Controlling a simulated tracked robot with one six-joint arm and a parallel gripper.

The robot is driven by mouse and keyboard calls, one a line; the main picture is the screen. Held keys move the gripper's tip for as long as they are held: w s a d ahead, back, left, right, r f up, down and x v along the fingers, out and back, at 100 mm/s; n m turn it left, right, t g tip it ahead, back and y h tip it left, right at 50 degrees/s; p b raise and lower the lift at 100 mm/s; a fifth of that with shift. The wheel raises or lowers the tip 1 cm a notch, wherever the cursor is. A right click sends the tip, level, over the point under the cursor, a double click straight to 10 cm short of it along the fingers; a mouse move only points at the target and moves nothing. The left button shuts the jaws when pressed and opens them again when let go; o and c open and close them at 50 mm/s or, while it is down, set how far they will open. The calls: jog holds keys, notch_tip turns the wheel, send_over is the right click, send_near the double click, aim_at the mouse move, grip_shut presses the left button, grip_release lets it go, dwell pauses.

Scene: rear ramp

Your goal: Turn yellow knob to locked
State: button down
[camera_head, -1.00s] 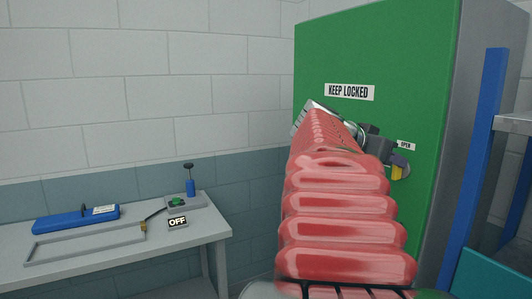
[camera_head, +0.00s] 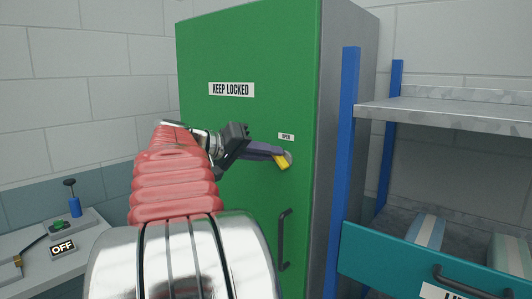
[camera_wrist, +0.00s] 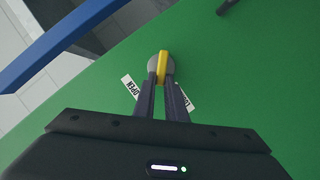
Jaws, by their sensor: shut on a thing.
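The yellow knob (camera_head: 282,162) sits on a round grey base on the green cabinet door (camera_head: 230,165). My gripper (camera_head: 275,154) reaches it from the left, fingers against the door side. In the wrist view, my gripper (camera_wrist: 162,80) is shut on the yellow knob (camera_wrist: 163,62), one dark finger on each side of its bar. An OPEN label (camera_head: 286,137) is above the knob; it also shows tilted in the wrist view (camera_wrist: 131,88). A second label (camera_wrist: 184,97) is partly hidden by the right finger and cannot be read in full.
A KEEP LOCKED sign (camera_head: 231,90) is higher on the door, and a dark door handle (camera_head: 284,240) is below the knob. A blue-post shelf (camera_head: 440,113) with a teal drawer (camera_head: 400,265) stands right. A bench (camera_head: 30,245) with an OFF sign (camera_head: 62,248) is left.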

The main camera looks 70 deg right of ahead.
jog(key=f+n+g, duration=0.1)
jog(key=n, duration=0.1)
jog(key=n+g, duration=0.1)
jog(key=n, duration=0.1)
jog(key=f+n+g+h, duration=0.1)
jog(key=n, duration=0.2)
jog(key=shift+w+d+f, duration=0.15)
jog(key=shift+w+f, duration=0.1)
jog(key=shift+f, duration=0.05)
dwell(0.4)
jog(key=c, duration=1.8)
grip_release()
jog(key=shift+r, duration=0.1)
jog(key=shift+w, duration=0.15)
jog(key=v, duration=1.3)
jog(key=shift+w+a+f, duration=0.25)
jog(key=shift+f, duration=0.05)
